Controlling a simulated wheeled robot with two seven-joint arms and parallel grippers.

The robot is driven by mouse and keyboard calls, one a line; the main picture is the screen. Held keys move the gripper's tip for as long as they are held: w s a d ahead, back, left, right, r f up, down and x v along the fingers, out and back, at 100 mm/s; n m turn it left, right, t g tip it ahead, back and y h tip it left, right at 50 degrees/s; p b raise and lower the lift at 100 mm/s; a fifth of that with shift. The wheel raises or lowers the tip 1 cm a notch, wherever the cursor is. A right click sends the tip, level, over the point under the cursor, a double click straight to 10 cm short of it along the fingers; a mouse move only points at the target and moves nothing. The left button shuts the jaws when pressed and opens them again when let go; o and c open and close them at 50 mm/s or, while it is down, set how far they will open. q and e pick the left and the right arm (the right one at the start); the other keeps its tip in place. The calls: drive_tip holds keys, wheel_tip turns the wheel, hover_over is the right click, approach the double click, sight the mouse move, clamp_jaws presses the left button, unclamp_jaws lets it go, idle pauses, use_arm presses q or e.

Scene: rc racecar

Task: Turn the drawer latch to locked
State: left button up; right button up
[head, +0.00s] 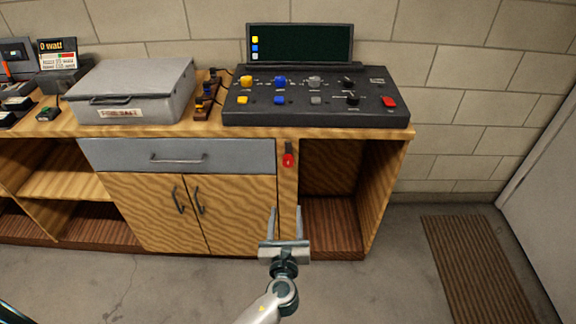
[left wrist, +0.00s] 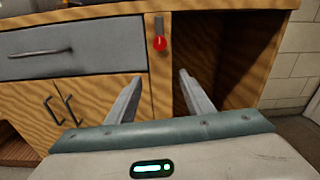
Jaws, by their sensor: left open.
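The drawer latch (head: 288,157) is on the wooden post just right of the grey drawer (head: 180,156). It has a dark grey lever and a red knob at its lower end, and it hangs straight down. In the left wrist view the latch (left wrist: 159,36) shows ahead of the fingers, a little above them. My left gripper (head: 286,210) is open and empty, in front of the cabinet and below the latch. Its fingers (left wrist: 158,82) point toward the post and do not touch the latch. The drawer looks closed. My right gripper is not in view.
A control console (head: 315,112) and a grey box (head: 130,88) stand on the wooden bench top. Below the drawer are two closed cabinet doors (head: 155,213). An open compartment (head: 330,170) lies right of the post. A brown mat (head: 480,265) is on the floor.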

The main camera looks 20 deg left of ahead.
use_arm(q)
drive_tip(key=shift+w+d+r+m+t, duration=0.15)
drive_tip(key=shift+r+m, duration=0.1)
drive_tip(key=shift+r, duration=0.4)
drive_tip(key=shift+w+a+r+m+t, duration=0.15)
drive_tip(key=shift+r+m, duration=0.1)
drive_tip(key=shift+r, duration=0.35)
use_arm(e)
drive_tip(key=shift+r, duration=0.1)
use_arm(q)
drive_tip(key=p, duration=0.1)
approach(288, 165)
drive_tip(key=w, duration=0.1)
drive_tip(key=x, duration=0.6)
drive_tip(key=shift+w+a+r, duration=0.15)
drive_tip(key=shift+w+a, duration=0.1)
drive_tip(key=shift+w, duration=0.05)
drive_tip(key=shift+w+a, duration=0.2)
drive_tip(key=shift+w, duration=0.5)
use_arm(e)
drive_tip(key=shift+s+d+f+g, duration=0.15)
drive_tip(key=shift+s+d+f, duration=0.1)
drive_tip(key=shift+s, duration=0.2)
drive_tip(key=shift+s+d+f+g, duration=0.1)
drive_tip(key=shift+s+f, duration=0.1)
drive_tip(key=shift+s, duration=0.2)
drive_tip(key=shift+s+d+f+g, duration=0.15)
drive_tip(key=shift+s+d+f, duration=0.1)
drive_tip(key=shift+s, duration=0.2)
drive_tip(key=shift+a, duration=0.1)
